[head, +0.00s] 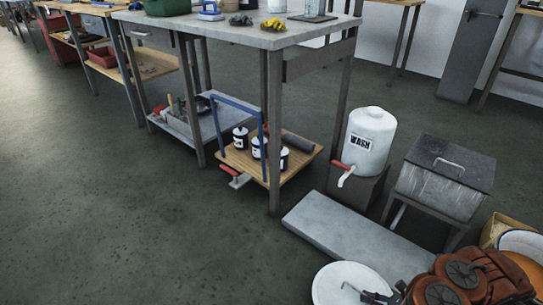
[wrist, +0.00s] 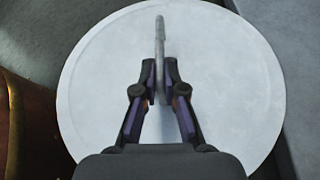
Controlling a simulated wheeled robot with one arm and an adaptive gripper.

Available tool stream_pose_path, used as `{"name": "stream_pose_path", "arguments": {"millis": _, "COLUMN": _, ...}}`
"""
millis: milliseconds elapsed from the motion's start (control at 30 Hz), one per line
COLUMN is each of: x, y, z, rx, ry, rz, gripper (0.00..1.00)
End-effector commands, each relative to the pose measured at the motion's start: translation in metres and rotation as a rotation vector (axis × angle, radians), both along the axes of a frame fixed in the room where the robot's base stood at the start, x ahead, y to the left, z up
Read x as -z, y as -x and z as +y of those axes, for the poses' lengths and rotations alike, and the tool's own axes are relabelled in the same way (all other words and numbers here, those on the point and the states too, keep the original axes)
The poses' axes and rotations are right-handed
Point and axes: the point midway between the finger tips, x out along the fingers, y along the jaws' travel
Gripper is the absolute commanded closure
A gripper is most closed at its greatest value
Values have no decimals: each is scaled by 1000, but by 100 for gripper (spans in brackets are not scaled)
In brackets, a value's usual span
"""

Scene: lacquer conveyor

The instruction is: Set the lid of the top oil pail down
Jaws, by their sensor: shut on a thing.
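The lid (head: 345,284) is a round, pale white disc at the bottom of the head view, cut off by the frame edge. In the wrist view the lid (wrist: 225,85) fills the middle, with an upright loop handle (wrist: 160,40). My gripper (head: 375,296) is at the lid's handle; in the wrist view its fingers (wrist: 160,82) are closed on the handle from both sides. How high the lid is above what lies below cannot be told. An open pail (head: 522,242) with a white rim stands at the right edge, partly hidden by my arm.
A low grey slab (head: 345,232) lies beyond the lid. A white WASH jug (head: 370,140) with a red tap stands on a block, beside a dark-topped metal bin (head: 447,175). A workbench (head: 235,33) with a lower shelf stands behind. Floor at left is clear.

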Motion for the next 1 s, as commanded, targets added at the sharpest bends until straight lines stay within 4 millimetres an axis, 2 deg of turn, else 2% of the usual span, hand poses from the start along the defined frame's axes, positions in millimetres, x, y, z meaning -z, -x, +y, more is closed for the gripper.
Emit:
{"name": "stream_pose_path", "arguments": {"millis": 267, "x": -26, "y": -40, "z": 1, "rx": 31, "ry": -3, "rz": -6, "gripper": 100}}
{"name": "stream_pose_path", "arguments": {"millis": 467, "x": -57, "y": -82, "z": -1, "rx": 77, "ry": 0, "rz": -6, "gripper": 100}}
{"name": "stream_pose_path", "arguments": {"millis": 700, "x": -113, "y": -143, "z": 3, "rx": 150, "ry": 0, "rz": -6, "gripper": 100}}
{"name": "stream_pose_path", "arguments": {"millis": 1000, "x": -188, "y": -204, "z": 14, "rx": 235, "ry": 2, "rz": -7, "gripper": 100}}
